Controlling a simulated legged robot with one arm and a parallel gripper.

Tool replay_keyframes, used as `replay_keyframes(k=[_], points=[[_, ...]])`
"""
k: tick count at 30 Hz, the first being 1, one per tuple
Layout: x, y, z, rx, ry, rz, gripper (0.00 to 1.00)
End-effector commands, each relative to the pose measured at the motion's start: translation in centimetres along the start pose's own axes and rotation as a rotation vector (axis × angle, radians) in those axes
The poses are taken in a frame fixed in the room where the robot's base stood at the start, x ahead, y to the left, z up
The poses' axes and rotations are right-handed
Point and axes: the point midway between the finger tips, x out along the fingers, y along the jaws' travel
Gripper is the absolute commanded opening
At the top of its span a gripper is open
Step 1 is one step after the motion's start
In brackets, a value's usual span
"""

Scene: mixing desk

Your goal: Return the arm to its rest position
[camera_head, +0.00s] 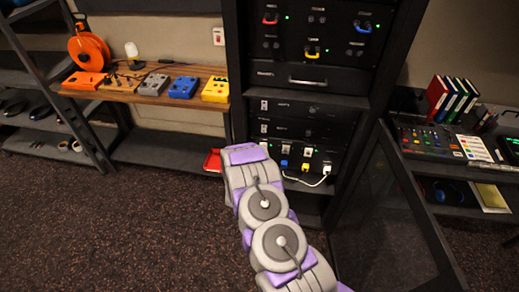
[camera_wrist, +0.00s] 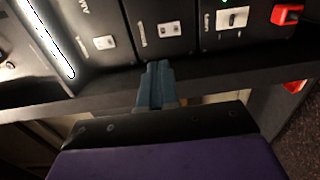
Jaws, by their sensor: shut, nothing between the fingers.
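My gripper (camera_wrist: 159,68) shows in the wrist view with its two grey-blue fingers together and nothing between them. The fingertips point at the lower edge of the black equipment rack (camera_wrist: 90,92), in front of its panels; I cannot tell whether they touch it. In the head view my grey and purple arm (camera_head: 265,215) reaches forward from the bottom of the picture toward the rack's lower left side. The gripper itself is hidden behind the arm there.
A wooden shelf (camera_head: 135,92) with coloured boxes and an orange reel (camera_head: 88,48) stands left. A desk with a mixing console (camera_head: 428,140) is right. The carpet (camera_head: 110,225) at lower left is clear.

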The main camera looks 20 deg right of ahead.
Motion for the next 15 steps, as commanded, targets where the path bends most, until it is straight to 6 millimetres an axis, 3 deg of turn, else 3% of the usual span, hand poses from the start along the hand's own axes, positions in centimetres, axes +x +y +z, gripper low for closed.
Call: replay_keyframes(k=[10, 15], points=[[0.47, -0.22, 0.77, 0.007, -0.003, -0.007, 0.00], [0.33, 0.08, 0.15, 0.019, 0.003, -0.016, 0.00]])
